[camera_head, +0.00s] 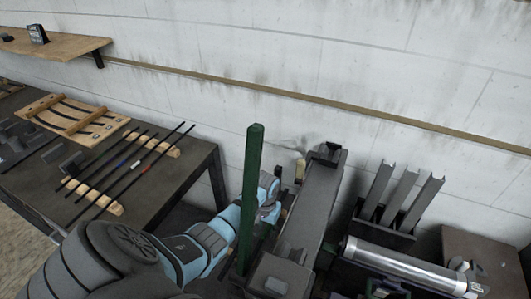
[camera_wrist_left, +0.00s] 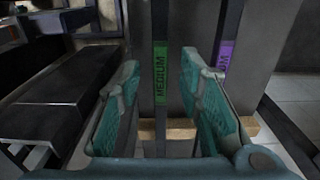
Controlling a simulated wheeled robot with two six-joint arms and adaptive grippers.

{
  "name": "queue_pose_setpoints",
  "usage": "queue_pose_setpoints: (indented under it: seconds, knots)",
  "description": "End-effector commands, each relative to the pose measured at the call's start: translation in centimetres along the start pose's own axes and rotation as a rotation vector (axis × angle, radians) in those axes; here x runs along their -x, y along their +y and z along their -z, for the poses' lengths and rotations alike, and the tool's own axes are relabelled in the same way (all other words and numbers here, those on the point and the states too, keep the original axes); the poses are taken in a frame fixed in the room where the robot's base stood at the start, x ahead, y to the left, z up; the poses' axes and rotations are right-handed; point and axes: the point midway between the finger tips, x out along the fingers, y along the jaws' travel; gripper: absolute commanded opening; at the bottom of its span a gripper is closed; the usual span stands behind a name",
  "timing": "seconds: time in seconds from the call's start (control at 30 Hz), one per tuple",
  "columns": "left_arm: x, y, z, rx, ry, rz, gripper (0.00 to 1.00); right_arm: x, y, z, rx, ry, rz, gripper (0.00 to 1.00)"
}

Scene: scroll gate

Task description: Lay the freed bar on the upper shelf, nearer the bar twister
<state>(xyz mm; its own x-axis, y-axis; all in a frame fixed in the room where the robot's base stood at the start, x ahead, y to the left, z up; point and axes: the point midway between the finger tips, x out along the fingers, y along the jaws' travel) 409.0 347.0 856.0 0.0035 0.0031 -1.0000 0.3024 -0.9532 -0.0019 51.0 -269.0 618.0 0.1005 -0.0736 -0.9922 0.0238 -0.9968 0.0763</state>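My left gripper (camera_head: 272,198) is in the middle of the head view, partly behind a green post. In the left wrist view its two teal-padded fingers (camera_wrist_left: 160,100) stand apart. A dark bar with a green MEDIUM label (camera_wrist_left: 160,75) runs upright between them, with gaps visible on both sides. A second dark bar with a purple label (camera_wrist_left: 225,52) stands to the right, outside the fingers. The upper shelf (camera_head: 65,46) is wooden, on the wall at upper left, with a small dark box (camera_head: 37,34) on it. I cannot tell which machine is the bar twister. My right gripper is not visible.
The green post (camera_head: 252,185) rises beside my left arm. A dark table (camera_head: 190,170) at left holds several thin bars on wooden rests (camera_head: 113,207) and a wooden frame (camera_head: 72,118). A long grey machine (camera_head: 312,205), upright channels (camera_head: 402,195) and a silver cylinder (camera_head: 400,265) stand right.

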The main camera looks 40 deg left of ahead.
Motion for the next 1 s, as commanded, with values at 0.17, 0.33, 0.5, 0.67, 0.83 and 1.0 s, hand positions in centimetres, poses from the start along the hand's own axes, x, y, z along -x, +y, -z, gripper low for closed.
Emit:
queue_pose_setpoints:
  seconds: [0.17, 0.33, 0.5, 0.67, 0.83, 1.0]
  knots:
    - [0.0, 0.0, 0.0, 0.0, -0.001, 0.0, 0.35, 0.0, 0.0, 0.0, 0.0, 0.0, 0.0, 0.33]
    - [0.8, 0.0, 0.0, 0.0, 0.0, 0.0, 0.35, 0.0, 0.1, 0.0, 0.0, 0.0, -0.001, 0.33]
    - [4.8, 0.0, 0.1, -0.002, 0.005, 0.001, 0.35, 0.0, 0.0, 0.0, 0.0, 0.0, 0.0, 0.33]
    - [9.2, 0.0, 0.1, -0.001, 0.004, 0.001, 0.35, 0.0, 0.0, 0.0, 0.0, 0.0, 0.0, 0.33]
    - [11.7, 0.0, 0.0, 0.0, 0.0, 0.001, 0.35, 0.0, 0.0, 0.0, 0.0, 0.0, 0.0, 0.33]
    - [12.1, 0.0, 0.0, 0.001, -0.001, 0.001, 0.35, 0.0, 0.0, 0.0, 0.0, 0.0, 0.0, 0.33]
